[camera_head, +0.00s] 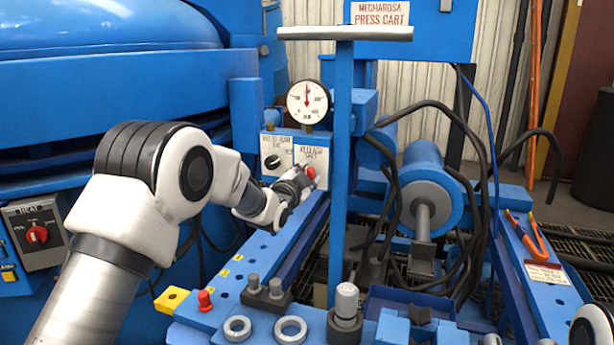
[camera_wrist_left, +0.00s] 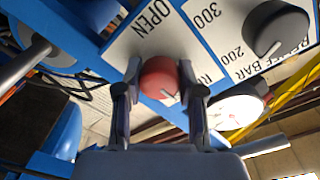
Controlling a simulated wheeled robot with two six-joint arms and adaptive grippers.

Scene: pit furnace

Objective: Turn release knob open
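The red release knob (camera_head: 311,172) sits on a white label plate on the blue panel. In the left wrist view, the knob (camera_wrist_left: 161,79) has a pale pointer mark at its lower right, turned away from the word OPEN. My left gripper (camera_head: 300,180) is at the knob. In the left wrist view, its two fingers (camera_wrist_left: 160,78) lean inward and close on the knob from both sides. The fingers hide parts of the label. My right gripper is out of view.
A black knob (camera_head: 272,162) is just left of the release knob, with a pressure gauge (camera_head: 308,102) above. A blue post (camera_head: 341,170) with a grey crossbar stands close right of my left gripper. Dark hoses (camera_head: 470,200) loop around the blue cylinder further right.

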